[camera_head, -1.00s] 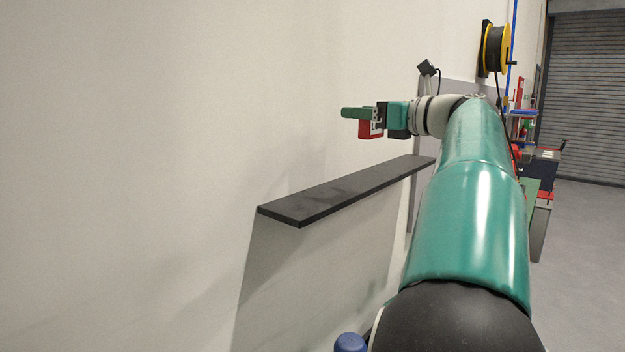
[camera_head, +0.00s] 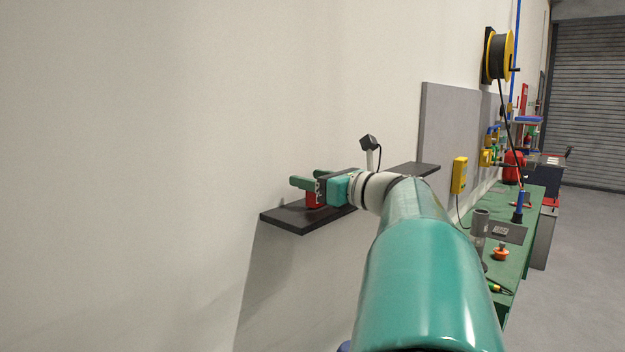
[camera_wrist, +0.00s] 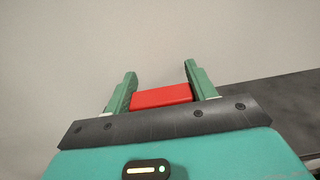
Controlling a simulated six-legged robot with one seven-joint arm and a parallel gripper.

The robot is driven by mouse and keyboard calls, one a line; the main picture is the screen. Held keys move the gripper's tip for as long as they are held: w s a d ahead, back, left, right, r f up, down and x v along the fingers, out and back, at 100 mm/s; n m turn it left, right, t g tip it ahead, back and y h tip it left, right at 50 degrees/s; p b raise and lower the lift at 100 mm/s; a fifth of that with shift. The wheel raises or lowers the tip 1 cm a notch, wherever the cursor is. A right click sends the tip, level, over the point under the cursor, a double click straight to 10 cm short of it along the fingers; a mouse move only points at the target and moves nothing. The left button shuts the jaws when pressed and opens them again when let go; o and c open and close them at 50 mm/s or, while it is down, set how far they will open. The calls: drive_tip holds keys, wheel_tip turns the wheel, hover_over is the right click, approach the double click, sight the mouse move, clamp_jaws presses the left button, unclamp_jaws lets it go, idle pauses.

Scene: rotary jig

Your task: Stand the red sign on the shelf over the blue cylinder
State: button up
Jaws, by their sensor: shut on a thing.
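The red sign (camera_head: 313,200) is held between the fingers of my gripper (camera_head: 304,185), just over the near end of the black wall shelf (camera_head: 287,217). In the head view its lower edge looks at or close to the shelf top; I cannot tell whether it touches. In the wrist view the red sign (camera_wrist: 162,97) shows as a flat red block between the two green fingers of my gripper (camera_wrist: 161,88). The shelf (camera_wrist: 285,105) runs off to the right there. A blue rounded top (camera_head: 345,347), likely the blue cylinder, barely shows at the bottom edge below the shelf.
A green workbench (camera_head: 508,280) with several tools stands to the right. A grey panel (camera_head: 448,135) and a yellow box (camera_head: 459,174) are on the wall beyond the shelf. The wall left of the shelf is bare.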

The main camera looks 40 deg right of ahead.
drive_tip(key=shift+f, duration=0.1)
drive_tip(key=o, duration=1)
drive_tip(key=shift+s, duration=0.1)
drive_tip(key=s, duration=1.1)
drive_tip(key=shift+s+d, duration=0.4)
drive_tip(key=shift+d, duration=0.05)
drive_tip(key=shift+w, duration=0.1)
